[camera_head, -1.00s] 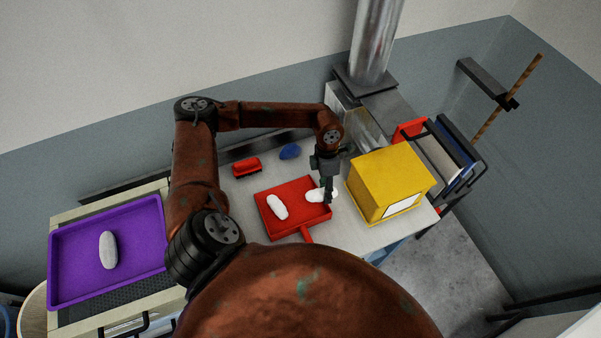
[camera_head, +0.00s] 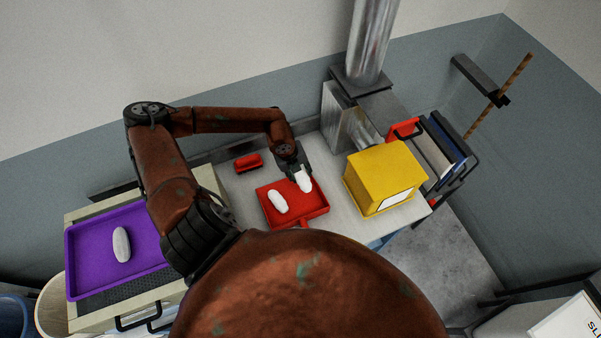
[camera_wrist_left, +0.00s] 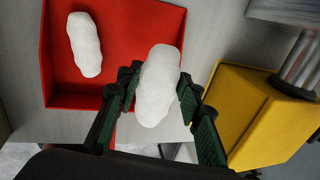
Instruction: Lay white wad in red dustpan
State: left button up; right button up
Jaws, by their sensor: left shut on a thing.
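The red dustpan (camera_head: 308,209) lies on the pale worktop, its handle toward me. One white wad (camera_head: 278,202) lies in its left part; it also shows in the left wrist view (camera_wrist_left: 84,45). My left gripper (camera_head: 302,178) is shut on a second white wad (camera_head: 305,185) at the dustpan's far right part. My right gripper is out of view.
A yellow box (camera_head: 383,176) stands to the right of the dustpan. A small red object (camera_head: 248,162) lies behind it. At left, a purple tray (camera_head: 85,265) holds another whitish wad (camera_head: 121,244). A metal duct (camera_head: 368,45) rises at the back.

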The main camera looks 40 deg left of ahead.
pick_arm(q)
jog(key=shift+b+x, duration=0.45)
jog(key=shift+x, duration=0.4)
notch_tip(320, 180, down, 5)
jog(key=b, duration=0.3)
jog(key=shift+s+r, duration=0.1)
jog(key=shift+s, duration=0.1)
jog(key=shift+a+f+b, duration=0.1)
jog(key=shift+f+b, duration=1.35)
jog(key=shift+f, duration=0.55)
jog(key=o, duration=1.2)
jog(key=shift+c, duration=0.2)
jog(key=shift+o, duration=0.3)
jog(key=shift+r, duration=0.1)
jog(key=v, duration=1.1)
jog(key=shift+r, duration=0.4)
